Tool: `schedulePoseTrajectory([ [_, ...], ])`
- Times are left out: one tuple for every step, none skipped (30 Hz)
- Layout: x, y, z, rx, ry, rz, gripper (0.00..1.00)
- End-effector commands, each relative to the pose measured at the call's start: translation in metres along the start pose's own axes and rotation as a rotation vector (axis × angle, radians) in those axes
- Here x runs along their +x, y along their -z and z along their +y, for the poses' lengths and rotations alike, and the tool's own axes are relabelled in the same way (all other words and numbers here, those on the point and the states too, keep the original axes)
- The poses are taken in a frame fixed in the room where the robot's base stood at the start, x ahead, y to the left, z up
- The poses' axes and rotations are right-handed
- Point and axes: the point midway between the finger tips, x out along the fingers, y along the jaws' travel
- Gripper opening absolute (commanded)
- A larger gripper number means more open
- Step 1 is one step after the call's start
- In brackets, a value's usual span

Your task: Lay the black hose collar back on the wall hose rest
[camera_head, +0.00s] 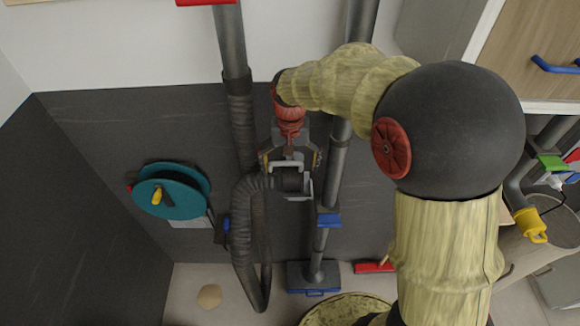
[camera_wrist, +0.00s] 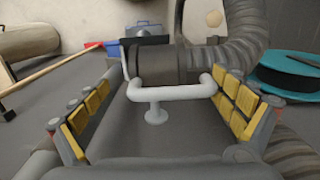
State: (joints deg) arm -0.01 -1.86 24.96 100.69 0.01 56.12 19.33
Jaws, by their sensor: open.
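The black hose collar (camera_head: 287,181) is at the end of the ribbed hose, in the middle of the head view. In the wrist view the collar (camera_wrist: 158,66) lies level just beyond the front bar of the pale grey wall hose rest (camera_wrist: 168,92), between its two side arms. The rest also shows in the head view (camera_head: 284,166). The collar appears to lie in the rest; its underside is hidden. My gripper (camera_head: 290,160) is open, its yellow-padded fingers wide apart (camera_wrist: 165,105). The rest's bar and post show between the fingers, and the collar is clear of both pads.
The ribbed hose (camera_head: 243,230) loops down left of the rest. A teal reel (camera_head: 172,190) is on the dark wall at left. A grey pipe (camera_head: 335,180) with a blue clip (camera_head: 328,219) stands close on the right. A red-headed tool (camera_head: 374,267) lies low on the right.

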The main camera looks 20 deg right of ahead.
Motion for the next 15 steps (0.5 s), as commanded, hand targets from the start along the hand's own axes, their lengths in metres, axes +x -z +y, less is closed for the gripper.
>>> schedulePoseTrajectory([
  [0.000,0.000,0.000,0.000,0.000,0.000,0.98],
  [0.000,0.000,0.000,0.000,0.000,0.000,0.98],
  [-0.001,0.000,0.000,0.000,0.000,0.001,0.98],
  [-0.003,0.000,0.000,0.000,0.000,0.001,0.98],
  [-0.005,0.001,0.000,0.000,0.001,0.001,0.98],
  [-0.009,0.001,0.000,0.000,0.001,0.003,0.98],
  [-0.012,0.001,0.000,0.000,0.001,0.004,0.98],
  [-0.017,0.001,-0.001,0.000,0.001,0.004,0.98],
  [-0.023,0.001,-0.001,0.000,0.002,0.005,0.98],
  [-0.029,0.002,-0.001,0.000,0.002,0.006,0.98],
  [-0.035,0.001,-0.001,0.000,0.002,0.006,0.98],
  [-0.043,0.002,-0.001,0.000,0.002,0.006,0.98],
  [-0.050,0.002,-0.001,0.000,0.002,0.006,0.98],
  [-0.056,0.002,-0.001,0.000,0.002,0.006,0.98],
  [-0.064,0.001,0.000,0.000,0.001,0.004,0.98],
])
